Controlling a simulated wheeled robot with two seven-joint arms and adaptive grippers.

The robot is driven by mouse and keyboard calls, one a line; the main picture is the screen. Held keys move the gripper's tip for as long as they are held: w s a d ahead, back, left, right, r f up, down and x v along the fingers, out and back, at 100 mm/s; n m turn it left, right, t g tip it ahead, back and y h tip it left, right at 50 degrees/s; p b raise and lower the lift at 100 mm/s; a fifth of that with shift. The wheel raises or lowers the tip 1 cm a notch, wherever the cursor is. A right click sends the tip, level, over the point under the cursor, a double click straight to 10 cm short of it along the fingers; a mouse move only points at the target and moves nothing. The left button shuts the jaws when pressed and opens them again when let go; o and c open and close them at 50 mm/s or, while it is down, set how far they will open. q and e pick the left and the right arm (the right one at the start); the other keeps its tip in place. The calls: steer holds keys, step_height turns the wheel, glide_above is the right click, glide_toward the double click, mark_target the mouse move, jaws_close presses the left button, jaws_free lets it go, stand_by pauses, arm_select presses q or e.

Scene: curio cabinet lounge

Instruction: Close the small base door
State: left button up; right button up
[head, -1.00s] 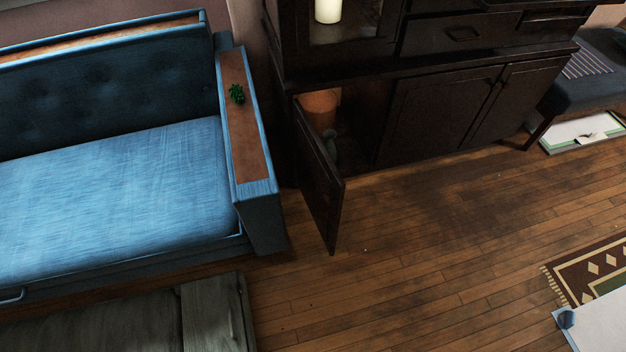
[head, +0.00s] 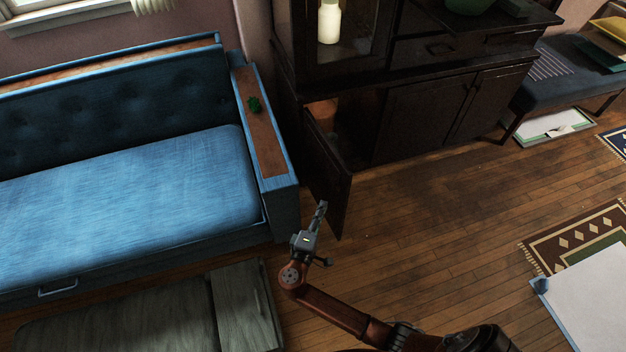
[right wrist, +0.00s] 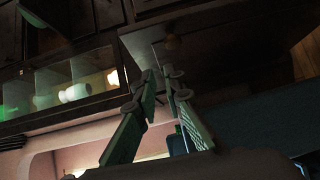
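The small base door (head: 328,178) is a dark wooden panel at the lower left of the dark cabinet. It stands wide open, swung out toward me, with its outer face toward the sofa. My right gripper (head: 320,211) is just in front of the door's lower part, on its outer side; touching or apart I cannot tell. My left gripper is in neither view.
The blue sofa (head: 130,190) stands close to the left of the door, leaving a narrow gap. A grey wooden chest (head: 150,312) lies in front of it. The open compartment holds an orange pot (head: 321,113). Wood floor (head: 430,210) to the right is clear.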

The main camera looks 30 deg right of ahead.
steer(key=shift+w+a+r, duration=0.25)
steer(key=shift+r, duration=0.3)
steer(key=shift+w+a+r, duration=0.2)
steer(key=shift+a+r, duration=0.05)
steer(key=shift+r, duration=0.3)
steer(key=shift+c, duration=0.7)
steer(key=shift+w+r+t+h, duration=0.15)
steer(key=shift+t+h, duration=0.15)
jaws_close()
steer(key=b, duration=0.4)
glide_toward(341, 170)
steer(key=x, duration=0.5)
steer(key=shift+w+a+f, duration=0.2)
steer(key=shift+w+f, duration=0.05)
steer(key=shift+w, duration=0.2)
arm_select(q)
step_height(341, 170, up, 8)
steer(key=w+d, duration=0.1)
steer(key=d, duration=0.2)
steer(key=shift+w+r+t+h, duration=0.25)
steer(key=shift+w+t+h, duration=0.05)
arm_select(e)
steer(key=shift+d+r, duration=0.1)
steer(key=shift+d, duration=0.45)
